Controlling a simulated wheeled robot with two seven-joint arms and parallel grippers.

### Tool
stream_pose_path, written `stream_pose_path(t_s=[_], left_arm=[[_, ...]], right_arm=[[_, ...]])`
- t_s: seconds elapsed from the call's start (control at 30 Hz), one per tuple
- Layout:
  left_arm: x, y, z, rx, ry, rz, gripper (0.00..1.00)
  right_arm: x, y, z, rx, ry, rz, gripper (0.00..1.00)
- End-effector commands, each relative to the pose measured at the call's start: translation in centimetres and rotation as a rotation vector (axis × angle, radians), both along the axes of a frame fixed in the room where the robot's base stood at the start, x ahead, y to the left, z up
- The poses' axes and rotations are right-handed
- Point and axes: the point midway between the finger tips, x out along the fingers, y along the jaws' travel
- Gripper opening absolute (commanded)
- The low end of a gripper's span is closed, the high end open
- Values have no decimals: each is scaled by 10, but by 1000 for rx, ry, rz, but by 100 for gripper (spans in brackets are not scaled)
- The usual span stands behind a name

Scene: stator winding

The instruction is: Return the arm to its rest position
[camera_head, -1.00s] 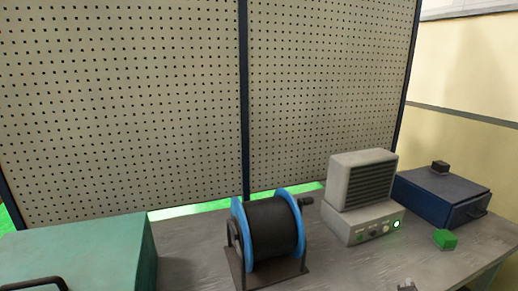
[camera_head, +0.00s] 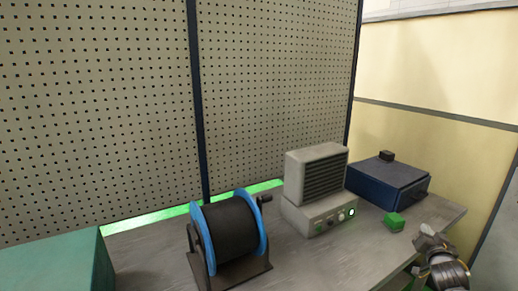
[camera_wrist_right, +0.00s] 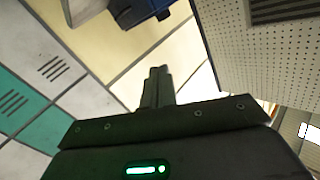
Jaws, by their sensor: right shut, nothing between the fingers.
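My right gripper (camera_head: 428,243) shows at the lower right of the head view, beyond the table's front right corner. It is apart from the things on the table. In the right wrist view its two fingers (camera_wrist_right: 158,84) are together with nothing between them. My left gripper is in neither view.
A teal case (camera_head: 55,265) is at left. A pegboard (camera_head: 100,110) stands behind.

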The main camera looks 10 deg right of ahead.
Motion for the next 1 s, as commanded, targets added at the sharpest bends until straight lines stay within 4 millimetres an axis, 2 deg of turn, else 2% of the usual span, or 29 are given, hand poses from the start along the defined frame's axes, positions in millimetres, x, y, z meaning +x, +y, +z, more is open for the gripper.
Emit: stream_pose_path(t_s=[0.03, 0.17, 0.27, 0.3, 0.37, 0.4, 0.47, 0.5, 0.57, 0.6, 0.67, 0.7, 0.83, 0.97, 1.0], left_arm=[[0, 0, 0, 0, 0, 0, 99], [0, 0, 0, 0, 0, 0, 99], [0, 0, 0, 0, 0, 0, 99], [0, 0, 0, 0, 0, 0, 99], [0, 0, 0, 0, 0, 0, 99], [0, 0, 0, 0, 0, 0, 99], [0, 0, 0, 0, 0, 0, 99], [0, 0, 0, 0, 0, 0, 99], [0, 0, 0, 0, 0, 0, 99], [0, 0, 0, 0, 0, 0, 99], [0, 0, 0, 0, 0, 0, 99], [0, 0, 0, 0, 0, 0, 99], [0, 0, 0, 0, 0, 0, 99], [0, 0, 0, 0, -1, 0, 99], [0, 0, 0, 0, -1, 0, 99]], right_arm=[[-2, -1, -25, -12, 62, 3, 0], [-13, 0, -97, -56, 240, 22, 0], [-33, 2, -164, -100, 410, 49, 0], [-45, 3, -193, -120, 487, 63, 0], [-67, 4, -237, -152, 603, 88, 0], [-85, 5, -266, -174, 682, 107, 0], [-114, 7, -306, -207, 798, 139, 0], [-135, 7, -330, -229, 874, 162, 0], [-170, 8, -365, -261, 989, 200, 0], [-195, 9, -386, -283, 1063, 226, 0], [-234, 9, -415, -315, 1174, 269, 0], [-262, 9, -432, -336, 1247, 300, 0], [-353, 7, -474, -398, 1468, 402, 0], [-446, 3, -497, -454, 1674, 515, 0], [-474, 1, -501, -470, 1735, 550, 0]])
